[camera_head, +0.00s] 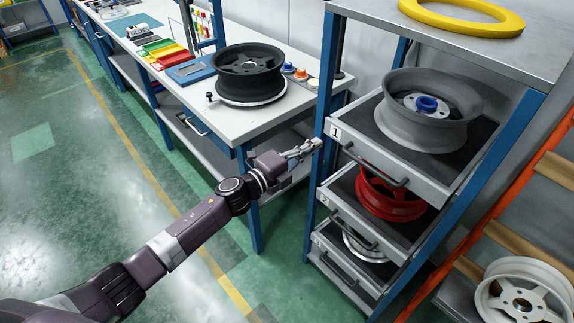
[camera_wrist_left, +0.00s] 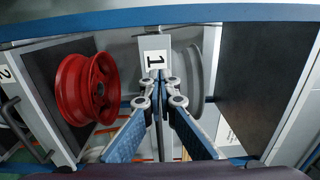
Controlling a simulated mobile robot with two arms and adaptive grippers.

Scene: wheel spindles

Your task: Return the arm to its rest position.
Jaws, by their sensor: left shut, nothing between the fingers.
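My left arm reaches in from the lower left of the head view, with the left gripper (camera_head: 304,150) out in front of the shelf unit's blue post, near the drawer labelled 1 (camera_head: 375,160). The gripper is shut and empty. In the left wrist view its two fingers (camera_wrist_left: 158,88) meet in front of the label 1. I cannot tell whether the fingertips touch the post or drawer. My right gripper is not in view.
Drawers hold a grey wheel (camera_head: 415,135), a red wheel (camera_head: 385,200) and a silver wheel. A workbench (camera_head: 285,120) with a black wheel (camera_head: 248,68) stands behind the arm. A yellow ring (camera_head: 462,20) lies on the unit. Green floor (camera_head: 90,200) at left is clear.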

